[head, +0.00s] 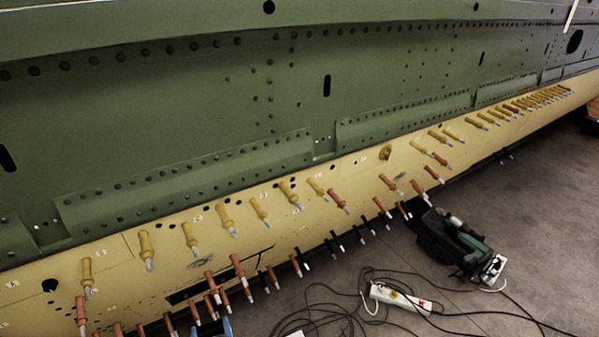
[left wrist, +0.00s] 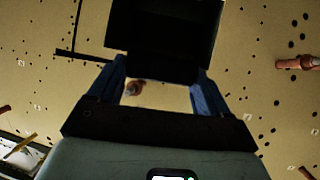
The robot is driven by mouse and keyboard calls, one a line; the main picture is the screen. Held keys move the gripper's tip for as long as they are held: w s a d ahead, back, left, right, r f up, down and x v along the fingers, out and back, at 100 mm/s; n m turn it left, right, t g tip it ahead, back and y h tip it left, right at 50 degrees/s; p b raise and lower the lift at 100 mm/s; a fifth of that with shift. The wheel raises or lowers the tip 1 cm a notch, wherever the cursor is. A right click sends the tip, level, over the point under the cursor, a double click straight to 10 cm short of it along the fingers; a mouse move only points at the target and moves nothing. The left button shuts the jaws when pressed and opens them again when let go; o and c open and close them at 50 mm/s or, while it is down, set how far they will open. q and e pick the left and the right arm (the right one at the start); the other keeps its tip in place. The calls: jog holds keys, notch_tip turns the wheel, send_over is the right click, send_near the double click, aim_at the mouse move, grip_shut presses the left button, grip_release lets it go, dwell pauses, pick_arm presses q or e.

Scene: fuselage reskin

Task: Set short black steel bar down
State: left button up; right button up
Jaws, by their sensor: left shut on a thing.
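The short black steel bar (left wrist: 165,35) shows in the left wrist view as a broad, flat black piece at the far end of my fingers. My left gripper (left wrist: 160,74) has blue fingers on both sides of the bar's near edge and is shut on it. The cream skin panel (left wrist: 270,75) lies behind the bar; whether they touch I cannot tell. In the head view only a bit of blue of my left gripper (head: 225,327) shows at the bottom edge. My right gripper is in neither view.
Yellow and copper-coloured pin fasteners (head: 226,217) stick out along the cream lower skin (head: 330,215), below the green fuselage panel (head: 200,120). A dark machine (head: 455,240), a white power strip (head: 400,299) and loose cables lie on the grey floor (head: 540,220).

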pick_arm(q)
jog(key=d+r+m+t+h+p, duration=0.1)
jog(key=d+r+m+h+p, duration=0.3)
jog(key=r+p, duration=0.5)
notch_tip(320, 180, up, 2)
jog(key=shift+s+d+r+h, duration=0.2)
jog(key=shift+s+d+h, duration=0.2)
jog(key=shift+d+h, duration=0.55)
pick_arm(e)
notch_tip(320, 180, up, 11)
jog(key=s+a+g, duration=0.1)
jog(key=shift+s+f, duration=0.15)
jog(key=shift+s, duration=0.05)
